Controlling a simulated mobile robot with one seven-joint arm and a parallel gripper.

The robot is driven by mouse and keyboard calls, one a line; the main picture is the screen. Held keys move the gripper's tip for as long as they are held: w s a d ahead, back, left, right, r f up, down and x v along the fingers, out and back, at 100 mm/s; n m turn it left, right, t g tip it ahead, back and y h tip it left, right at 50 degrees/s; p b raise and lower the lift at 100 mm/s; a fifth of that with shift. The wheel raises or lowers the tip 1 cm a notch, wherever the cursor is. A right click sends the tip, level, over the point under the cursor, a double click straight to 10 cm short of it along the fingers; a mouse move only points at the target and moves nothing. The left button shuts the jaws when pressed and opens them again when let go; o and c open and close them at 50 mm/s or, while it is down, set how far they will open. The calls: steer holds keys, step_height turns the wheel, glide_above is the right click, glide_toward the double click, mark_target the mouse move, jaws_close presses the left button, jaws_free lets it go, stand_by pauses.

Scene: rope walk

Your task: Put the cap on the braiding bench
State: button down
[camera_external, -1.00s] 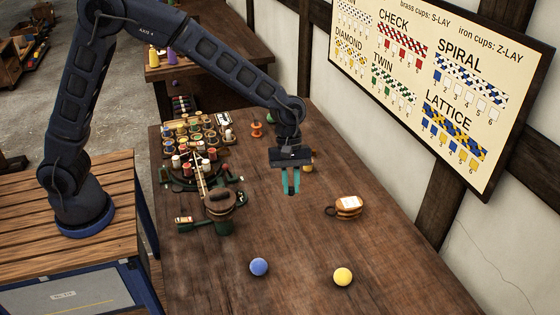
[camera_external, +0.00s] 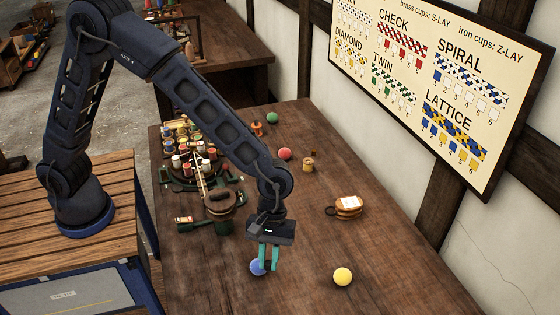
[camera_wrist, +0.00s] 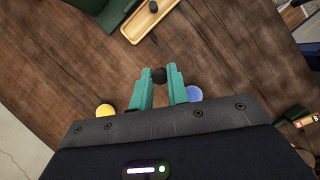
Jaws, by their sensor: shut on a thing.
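My gripper (camera_external: 268,264) hangs above the front part of the wooden table (camera_external: 310,235), beside the blue ball in the picture. In the wrist view my gripper (camera_wrist: 160,101) has its teal fingers closed on a small, dark, round piece (camera_wrist: 159,75), which I take to be the cap. It is held at the fingertips, and its details are too small to make out. The braiding bench appears to be this brown wooden table, which also fills much of the wrist view (camera_wrist: 60,60).
A blue ball (camera_external: 257,268) and a yellow ball (camera_external: 342,277) lie on the table. A stand with several bobbins (camera_external: 190,165) is at the left. The wrist view shows a wooden tray (camera_wrist: 133,31) holding a dark object, beside a green thing (camera_wrist: 100,10).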

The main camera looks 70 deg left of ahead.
mark_target(269, 302)
step_height(269, 302, down, 15)
steer(key=shift+r, duration=0.1)
stand_by(0.5)
steer(key=c, duration=1.4)
jaws_free()
steer(key=shift+f, duration=0.2)
steer(key=shift+o, duration=0.2)
